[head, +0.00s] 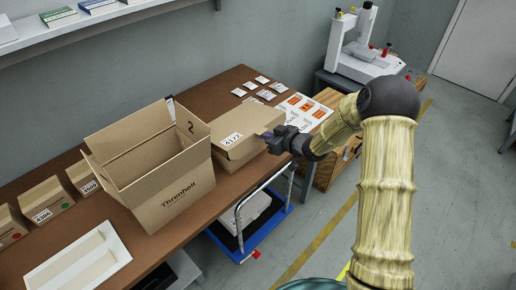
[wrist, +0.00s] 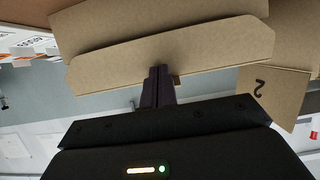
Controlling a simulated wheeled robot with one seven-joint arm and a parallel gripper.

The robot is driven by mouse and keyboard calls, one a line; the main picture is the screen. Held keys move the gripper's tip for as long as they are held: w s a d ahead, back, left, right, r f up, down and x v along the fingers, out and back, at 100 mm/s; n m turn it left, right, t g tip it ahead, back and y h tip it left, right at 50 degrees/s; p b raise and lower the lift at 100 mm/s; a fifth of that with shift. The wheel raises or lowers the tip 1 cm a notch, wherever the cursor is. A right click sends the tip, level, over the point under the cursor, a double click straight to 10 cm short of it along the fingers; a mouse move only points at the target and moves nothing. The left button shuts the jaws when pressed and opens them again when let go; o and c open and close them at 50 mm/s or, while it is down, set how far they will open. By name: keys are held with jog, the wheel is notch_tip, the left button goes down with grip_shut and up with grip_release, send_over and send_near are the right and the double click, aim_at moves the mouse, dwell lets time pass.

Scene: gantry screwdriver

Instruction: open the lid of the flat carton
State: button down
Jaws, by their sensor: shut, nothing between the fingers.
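The flat carton (head: 238,122) is a low brown box with a white label reading 4173, on the brown table to the right of a tall open carton. Its lid looks down in the head view. My gripper (head: 268,135) is at the carton's right front side. In the wrist view, a brown flap with cut corners (wrist: 215,48) spans the picture. My gripper's fingers (wrist: 158,70) are together and overlap the flap's lower edge in that view. I cannot tell whether they touch it. Nothing shows between them.
The tall open Threnhell carton (head: 175,190) stands close on the left; its flap marked 2 shows in the wrist view (wrist: 270,92). Small cards and an orange-marked sheet (head: 303,108) lie behind to the right. A blue cart (head: 245,240) stands under the table.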

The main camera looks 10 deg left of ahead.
jog(key=r+p, duration=0.3)
jog(key=shift+w+a+r+h+p, duration=0.25)
jog(key=shift+a+r+h+p, duration=0.05)
jog(key=shift+a+p, duration=0.05)
jog(key=shift+g+h, duration=0.3)
jog(key=shift+g, duration=0.1)
jog(key=r+p, duration=0.1)
jog(key=p, duration=0.1)
jog(key=w+a+r+p, duration=0.1)
jog(key=r+p, duration=0.2)
jog(key=p, duration=0.1)
jog(key=shift+w+a+r, duration=0.15)
jog(key=shift+a, duration=0.15)
jog(key=shift+w+a+r+p, duration=0.1)
jog(key=shift+a+r+p, duration=0.05)
jog(key=shift+r+p, duration=0.3)
jog(key=shift+w+a+r+p, duration=0.1)
jog(key=shift+r+p, duration=0.15)
jog(key=shift+p, duration=0.3)
jog(key=a+r+p, duration=0.1)
jog(key=p, duration=0.1)
jog(key=w+r+p, duration=0.1)
jog(key=p, duration=0.1)
jog(key=shift+w+a+r+g+h+p, duration=0.2)
jog(key=shift+a+g+h+p, duration=0.1)
jog(key=shift+a+p, duration=0.1)
